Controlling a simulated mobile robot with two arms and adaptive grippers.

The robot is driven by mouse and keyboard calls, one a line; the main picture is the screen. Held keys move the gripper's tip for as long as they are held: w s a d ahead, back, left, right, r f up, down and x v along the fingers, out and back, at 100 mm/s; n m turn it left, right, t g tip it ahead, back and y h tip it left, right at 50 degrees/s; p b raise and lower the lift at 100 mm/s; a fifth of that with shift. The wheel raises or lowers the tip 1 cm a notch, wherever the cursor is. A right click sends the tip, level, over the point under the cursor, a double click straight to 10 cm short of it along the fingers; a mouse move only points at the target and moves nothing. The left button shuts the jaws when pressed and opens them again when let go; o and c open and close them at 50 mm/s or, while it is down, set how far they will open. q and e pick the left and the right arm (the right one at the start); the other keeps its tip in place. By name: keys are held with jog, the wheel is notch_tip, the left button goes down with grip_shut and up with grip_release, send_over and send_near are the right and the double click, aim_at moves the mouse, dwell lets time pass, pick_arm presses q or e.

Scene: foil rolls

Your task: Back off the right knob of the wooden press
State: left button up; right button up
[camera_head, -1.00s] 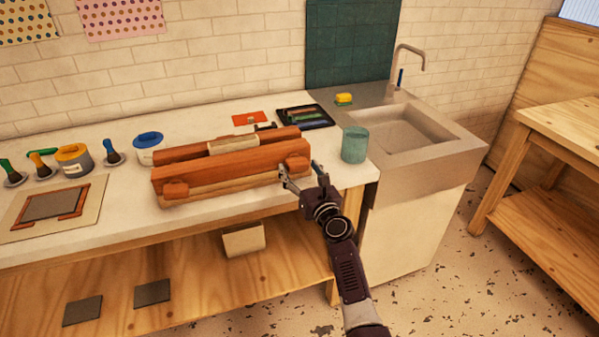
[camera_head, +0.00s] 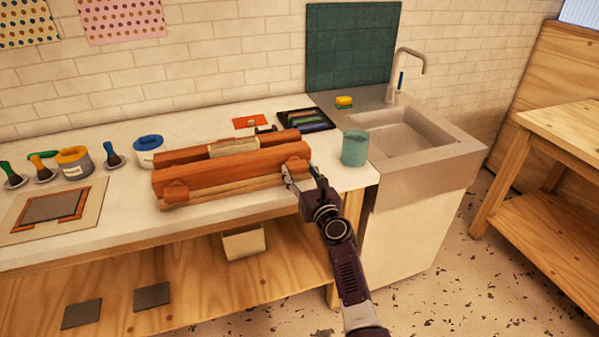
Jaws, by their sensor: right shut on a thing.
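The wooden press (camera_head: 225,172) is a long red-brown block on the white worktop, with a pale strip along its top. Its right knob (camera_head: 295,166) sits on the front face at the right end. Its left knob (camera_head: 175,192) sits at the left end of the same face. My right gripper (camera_head: 301,172) reaches up from the front and is shut on the right knob, partly covering it. My left gripper is not in view.
A teal cup (camera_head: 354,149) stands close to the right of my gripper, before the sink (camera_head: 405,135). A dark tray (camera_head: 305,119) and an orange card (camera_head: 249,122) lie behind the press.

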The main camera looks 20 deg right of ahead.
jog(key=n, duration=0.8)
jog(key=shift+n+b, duration=0.3)
jog(key=shift+n, duration=0.1)
jog(key=n, duration=0.4)
jog(key=shift+s+r+n, duration=0.1)
jog(key=shift+n, duration=0.2)
jog(key=n, duration=0.4)
jog(key=shift+r, duration=0.15)
jog(key=n, duration=0.5)
jog(key=shift+r+p, duration=0.15)
jog(key=shift+p, duration=0.2)
jog(key=n, duration=0.4)
jog(key=shift+p, duration=0.3)
jog(key=n, duration=0.5)
jog(key=shift+r+p, duration=0.1)
jog(key=shift+p, duration=0.2)
jog(key=shift+n, duration=1.8)
